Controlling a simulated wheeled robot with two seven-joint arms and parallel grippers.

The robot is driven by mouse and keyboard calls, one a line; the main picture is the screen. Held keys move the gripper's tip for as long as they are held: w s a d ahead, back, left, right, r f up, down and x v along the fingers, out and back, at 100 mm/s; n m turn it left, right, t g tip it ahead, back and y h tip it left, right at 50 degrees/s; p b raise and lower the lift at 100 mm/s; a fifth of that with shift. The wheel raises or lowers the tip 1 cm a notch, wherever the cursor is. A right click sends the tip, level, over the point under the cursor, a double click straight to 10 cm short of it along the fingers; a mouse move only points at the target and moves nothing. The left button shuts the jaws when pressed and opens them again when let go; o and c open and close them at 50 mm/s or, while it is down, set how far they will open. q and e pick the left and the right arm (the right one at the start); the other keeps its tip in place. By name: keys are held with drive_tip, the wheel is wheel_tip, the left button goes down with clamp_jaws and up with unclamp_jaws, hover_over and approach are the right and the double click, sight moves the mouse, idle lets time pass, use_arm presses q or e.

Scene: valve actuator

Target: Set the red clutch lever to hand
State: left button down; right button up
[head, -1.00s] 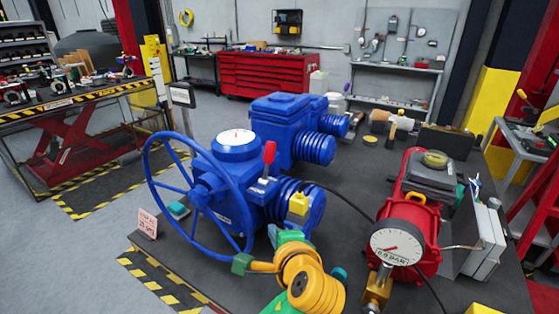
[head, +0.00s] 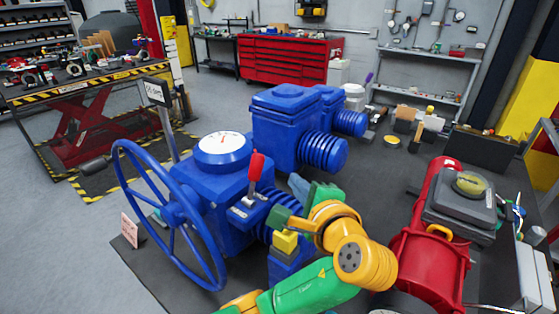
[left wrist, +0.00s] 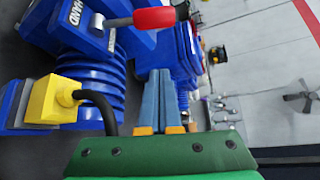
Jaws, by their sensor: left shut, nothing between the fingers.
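The clutch lever has a red grip (head: 256,166) on a grey shaft. It rises from a plate on the blue actuator (head: 212,190) and leans slightly right. In the left wrist view the red grip (left wrist: 155,18) lies across the top, with a label reading HAND (left wrist: 75,12) near its base. My left gripper (head: 295,181) is to the right of the lever, apart from it. Its blue-grey fingers are together and empty; they also show in the left wrist view (left wrist: 161,75). My right gripper is not in view.
A large blue handwheel (head: 170,212) stands at the actuator's left. A yellow block (head: 286,242) with a black cable (left wrist: 103,106) is close to my left arm. Ribbed blue housings (head: 322,152) stand behind. A red machine (head: 432,262) is on the right.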

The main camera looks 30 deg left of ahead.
sight(254, 179)
use_arm(q)
drive_tip(key=x, duration=0.3)
drive_tip(key=p+x, duration=0.1)
drive_tip(key=x, duration=0.5)
drive_tip(key=shift+s+a+r+p, duration=0.15)
drive_tip(key=shift+s+a+p, duration=0.05)
drive_tip(key=shift+a+p, duration=0.25)
drive_tip(key=s+p, duration=0.1)
drive_tip(key=s+r+p, duration=0.1)
drive_tip(key=s, duration=0.1)
drive_tip(key=shift+s+r, duration=0.15)
drive_tip(key=shift+r, duration=0.05)
drive_tip(key=shift+s, duration=0.3)
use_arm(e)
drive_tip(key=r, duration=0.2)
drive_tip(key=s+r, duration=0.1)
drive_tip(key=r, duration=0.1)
use_arm(q)
drive_tip(key=shift+w, duration=0.1)
drive_tip(key=shift+f, duration=0.1)
